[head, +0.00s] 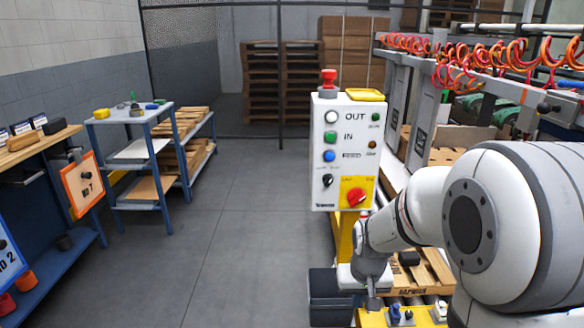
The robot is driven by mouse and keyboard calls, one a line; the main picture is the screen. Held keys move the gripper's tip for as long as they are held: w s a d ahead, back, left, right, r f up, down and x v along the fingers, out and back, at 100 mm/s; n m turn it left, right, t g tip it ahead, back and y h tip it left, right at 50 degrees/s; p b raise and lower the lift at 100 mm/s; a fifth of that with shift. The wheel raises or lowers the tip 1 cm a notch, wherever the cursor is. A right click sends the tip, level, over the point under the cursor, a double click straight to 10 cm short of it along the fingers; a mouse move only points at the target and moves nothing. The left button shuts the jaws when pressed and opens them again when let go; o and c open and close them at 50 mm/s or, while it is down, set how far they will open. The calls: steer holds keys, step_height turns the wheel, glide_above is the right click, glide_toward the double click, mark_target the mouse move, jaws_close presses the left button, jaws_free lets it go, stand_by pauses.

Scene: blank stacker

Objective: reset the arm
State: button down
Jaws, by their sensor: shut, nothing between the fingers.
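My arm reaches in from the right edge in white and grey, with its large joint close to the camera. Its wrist bends down at the lower middle right. My gripper (373,301) points down there, small and dark grey, with its fingers together and nothing seen between them.
A white control box (346,150) with buttons and a red knob stands just behind my wrist. A dark bin (328,297) is left of the gripper. Blue shelving (165,160) and a workbench (30,150) line the left. The grey floor (245,220) between is clear.

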steer(key=s+r+p, duration=0.5)
steer(key=s+r, duration=0.2)
steer(key=r, duration=0.3)
steer(key=s+r+t+p, duration=0.1)
steer(key=s+r+p, duration=0.3)
steer(key=s+r, duration=0.4)
steer(key=v, duration=0.3)
steer(key=shift+r+p, duration=0.2)
steer(key=shift+p, duration=0.2)
steer(key=c, duration=2.1)
jaws_free()
steer(key=shift+w, duration=0.15)
